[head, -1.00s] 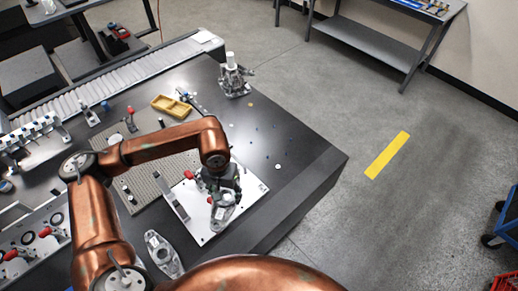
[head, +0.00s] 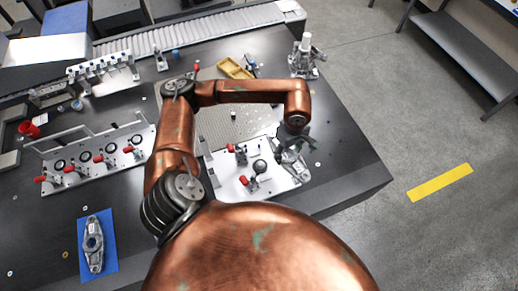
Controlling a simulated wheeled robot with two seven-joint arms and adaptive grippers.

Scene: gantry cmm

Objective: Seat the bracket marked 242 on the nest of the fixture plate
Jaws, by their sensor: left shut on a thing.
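My left gripper (head: 296,138), at the end of the copper arm, is shut on a grey metal bracket (head: 290,164). The bracket is over the right end of the pale fixture plate (head: 226,190). I cannot tell whether it touches the plate, and the gripper hides part of it. The nest cannot be made out. Two red-handled clamps (head: 250,184) and a dark round knob (head: 259,166) stand on the plate left of the bracket. Another grey bracket (head: 93,244) lies on a blue mat (head: 110,264) at lower left. No number is readable. My right gripper is out of view.
A plate with several red clamps (head: 98,160) lies at left. A yellow tray (head: 234,68) and a metal stand (head: 304,58) are farther back, before the roller conveyor (head: 200,35). The dark table (head: 345,165) is mostly clear right of the fixture plate.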

